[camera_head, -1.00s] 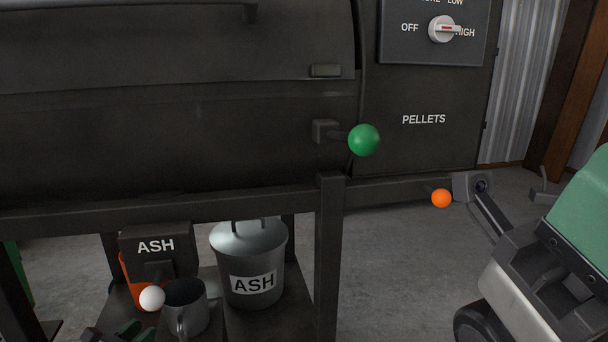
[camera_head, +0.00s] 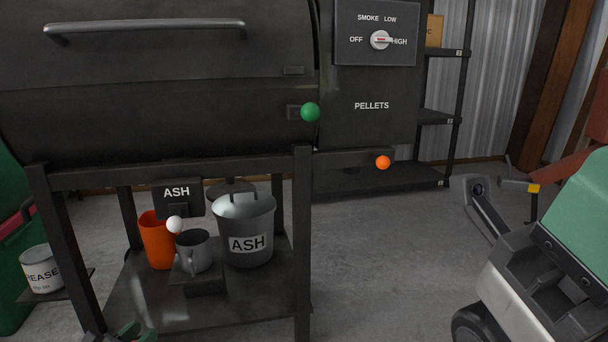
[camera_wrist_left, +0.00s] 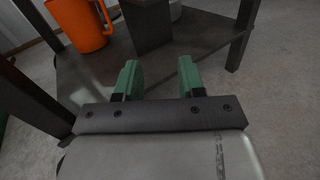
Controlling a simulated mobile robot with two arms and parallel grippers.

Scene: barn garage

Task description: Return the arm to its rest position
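My left gripper (camera_head: 130,334) shows only in part at the bottom edge of the head view, in front of the cart's lower shelf. In the left wrist view its two green fingers (camera_wrist_left: 160,78) are spread apart with nothing between them. The dark lower shelf (camera_wrist_left: 85,75) lies beyond the fingers, with an orange mug (camera_wrist_left: 80,24) at the upper left. My right gripper is in neither view.
The grill (camera_head: 150,115) stands above the shelf (camera_head: 140,292). On or above the shelf are an orange container (camera_head: 155,240), a grey mug (camera_head: 193,253) and an ASH bucket (camera_head: 247,225). A GREASE can (camera_head: 42,270) stands left. A green-topped machine (camera_head: 560,265) stands right; floor between is clear.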

